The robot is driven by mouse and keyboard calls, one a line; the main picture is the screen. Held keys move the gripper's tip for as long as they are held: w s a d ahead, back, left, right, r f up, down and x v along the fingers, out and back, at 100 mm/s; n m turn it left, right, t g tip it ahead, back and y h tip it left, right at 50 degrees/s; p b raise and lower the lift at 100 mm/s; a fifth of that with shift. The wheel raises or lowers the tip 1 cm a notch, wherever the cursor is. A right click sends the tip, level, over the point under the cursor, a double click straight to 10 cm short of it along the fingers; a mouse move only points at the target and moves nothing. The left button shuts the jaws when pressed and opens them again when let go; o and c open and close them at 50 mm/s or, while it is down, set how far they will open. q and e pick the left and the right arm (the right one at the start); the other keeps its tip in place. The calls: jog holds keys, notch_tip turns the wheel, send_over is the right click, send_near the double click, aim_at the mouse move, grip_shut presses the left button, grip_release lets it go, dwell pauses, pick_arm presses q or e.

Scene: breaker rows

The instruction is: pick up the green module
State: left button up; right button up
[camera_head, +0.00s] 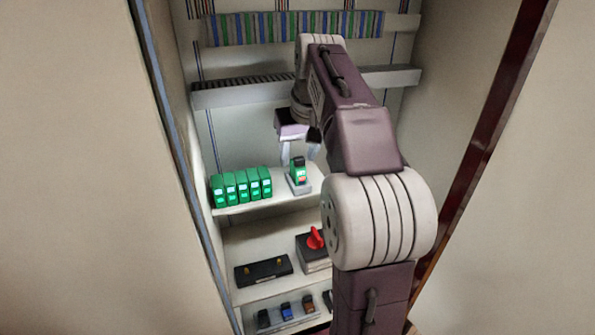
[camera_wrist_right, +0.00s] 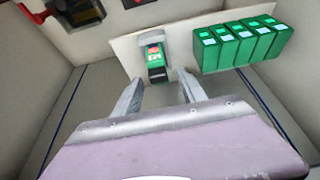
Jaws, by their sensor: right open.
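A single green module (camera_head: 297,166) with a black top and a small red-orange patch stands upright in a grey holder on the shelf. It also shows in the right wrist view (camera_wrist_right: 157,65), just beyond and between the fingertips. My right gripper (camera_head: 299,153) is open and empty, with its fingers above the module. In the right wrist view my right gripper (camera_wrist_right: 159,86) has its two fingers spread apart, one to each side of the module's line. Several other green modules (camera_head: 240,188) stand in a tight row to the left on the same shelf. My left gripper is not in view.
The shelf (camera_head: 240,207) has a small gap between the row and the single module. Below are a red-knobbed switch box (camera_head: 313,257), a black block (camera_head: 263,271) and several small modules. Cabinet walls close in both sides; a grey rail (camera_head: 240,96) runs behind.

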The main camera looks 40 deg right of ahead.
jog(key=shift+s+d+f, duration=0.1)
jog(key=shift+d+f, duration=0.05)
jog(key=shift+f, duration=0.5)
jog(key=shift+w, duration=0.25)
jog(key=shift+w+f, duration=0.1)
jog(key=shift+w, duration=0.05)
jog(key=c, duration=0.5)
grip_shut()
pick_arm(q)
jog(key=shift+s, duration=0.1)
